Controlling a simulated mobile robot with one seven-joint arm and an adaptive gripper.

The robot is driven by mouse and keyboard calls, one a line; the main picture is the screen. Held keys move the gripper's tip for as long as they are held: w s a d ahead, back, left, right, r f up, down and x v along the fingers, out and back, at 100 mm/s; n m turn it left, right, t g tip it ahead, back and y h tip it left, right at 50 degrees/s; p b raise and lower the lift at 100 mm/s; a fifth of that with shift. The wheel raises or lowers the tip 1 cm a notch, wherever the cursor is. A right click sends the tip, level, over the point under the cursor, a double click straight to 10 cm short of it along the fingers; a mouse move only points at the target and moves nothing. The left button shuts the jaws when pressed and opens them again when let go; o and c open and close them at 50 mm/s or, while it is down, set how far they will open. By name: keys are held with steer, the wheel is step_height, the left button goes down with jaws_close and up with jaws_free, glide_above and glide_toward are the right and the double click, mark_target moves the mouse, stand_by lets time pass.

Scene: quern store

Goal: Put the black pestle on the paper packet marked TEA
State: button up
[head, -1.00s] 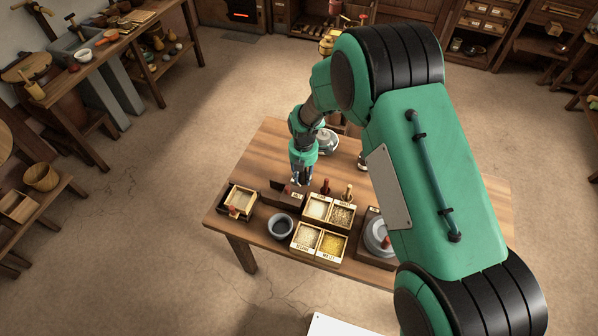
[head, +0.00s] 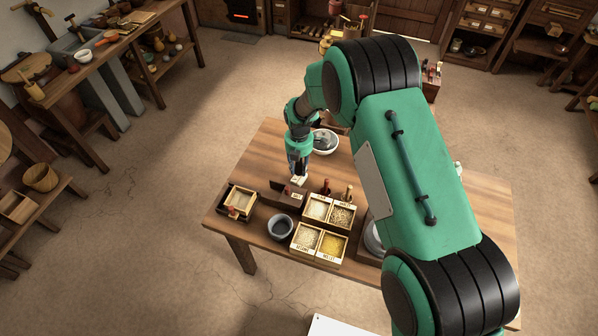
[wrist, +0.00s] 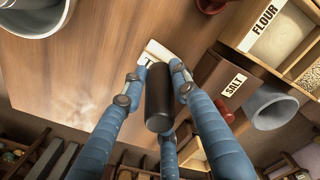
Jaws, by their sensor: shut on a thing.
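My gripper (wrist: 160,75) has blue fingers and is shut on the black pestle (wrist: 158,105), a dark cylinder seen nearly end-on in the wrist view. In the head view my gripper (head: 298,174) is low over the table. A pale paper packet (wrist: 158,50) lies just beyond the fingertips in the wrist view; only part of its lettering, a T, shows. The packet (head: 299,181) is right below the gripper in the head view. The pestle's far end overlaps the packet, and I cannot tell whether they touch.
A dark SALT box (head: 285,194) stands close by, beside the bins of flour and grain (head: 330,210). A grey mortar (head: 280,227) and a wooden box (head: 238,203) are nearer the front. A white bowl (head: 325,141) is behind. The table's left back is bare.

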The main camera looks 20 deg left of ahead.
steer(key=shift+f, duration=1.25)
steer(key=shift+f, duration=0.15)
steer(key=o, duration=1.1)
steer(key=shift+o, duration=0.2)
step_height(320, 180, up, 12)
steer(key=shift+r+p, duration=0.15)
steer(key=shift+p, duration=0.4)
